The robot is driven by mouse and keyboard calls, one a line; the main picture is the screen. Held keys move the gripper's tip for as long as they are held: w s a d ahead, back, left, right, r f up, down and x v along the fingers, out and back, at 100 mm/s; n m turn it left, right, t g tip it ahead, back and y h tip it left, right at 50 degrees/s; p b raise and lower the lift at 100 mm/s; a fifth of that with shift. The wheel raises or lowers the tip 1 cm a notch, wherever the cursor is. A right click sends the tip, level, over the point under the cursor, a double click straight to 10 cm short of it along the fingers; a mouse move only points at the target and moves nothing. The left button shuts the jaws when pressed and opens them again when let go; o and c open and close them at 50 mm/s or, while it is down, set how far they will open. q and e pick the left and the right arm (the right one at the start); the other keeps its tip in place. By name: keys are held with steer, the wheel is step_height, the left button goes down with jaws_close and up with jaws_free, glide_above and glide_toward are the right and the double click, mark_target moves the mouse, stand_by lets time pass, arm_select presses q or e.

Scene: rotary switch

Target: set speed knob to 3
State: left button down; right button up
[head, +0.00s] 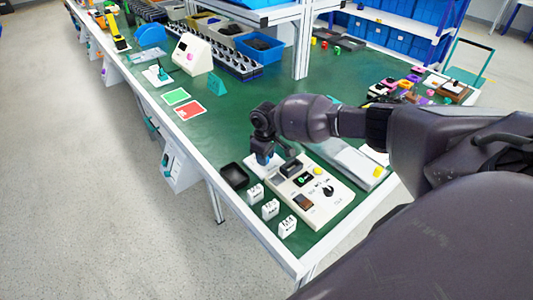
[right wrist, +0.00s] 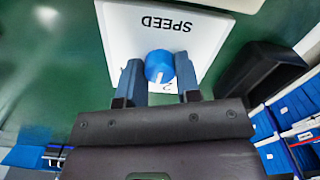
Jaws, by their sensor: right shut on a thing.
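The speed knob (right wrist: 159,65) is a round blue knob on a white plate (right wrist: 205,38) lettered SPEED, which appears upside down in the right wrist view. A white pointer mark on the knob points toward the bottom of that view, near a digit that looks like 2. The other digits are hidden by my gripper. My right gripper (right wrist: 159,76) has its two blue fingers on either side of the knob, shut on it. In the head view the right gripper (head: 264,160) points down at the white plate (head: 250,163) and hides the knob.
A black tray (head: 234,176) sits left of the plate. A beige control panel (head: 322,205) with a black dial and buttons lies to its right. Several white labelled blocks (head: 270,209) stand along the table's front edge. Green table surface (head: 225,125) is free behind.

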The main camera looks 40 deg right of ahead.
arm_select(q)
steer(key=shift+w+d+r+p, duration=0.1)
steer(key=shift+w+r+p, duration=0.25)
steer(key=shift+r, duration=0.35)
steer(key=shift+w+a+r+p, duration=0.1)
steer(key=shift+w+r+p, duration=0.2)
steer(key=shift+r, duration=0.4)
steer(key=shift+w+d+r+p, duration=0.1)
steer(key=shift+w+r+p, duration=0.1)
steer(key=shift+r+p, duration=0.35)
arm_select(e)
steer(key=shift+m, duration=1.6)
arm_select(q)
steer(key=shift+r, duration=0.15)
arm_select(e)
steer(key=o, duration=0.9)
arm_select(q)
steer(key=shift+s, duration=0.3)
steer(key=shift+w+r+t+p, duration=0.2)
steer(key=shift+r+p, duration=0.1)
steer(key=shift+r, duration=0.15)
steer(key=shift+w+r+t+p, duration=0.1)
steer(key=shift+w+r+p, duration=0.05)
steer(key=shift+r+p, duration=0.2)
arm_select(e)
step_height(320, 180, up, 11)
steer(key=shift+f, duration=0.1)
arm_select(q)
steer(key=shift+s, duration=0.2)
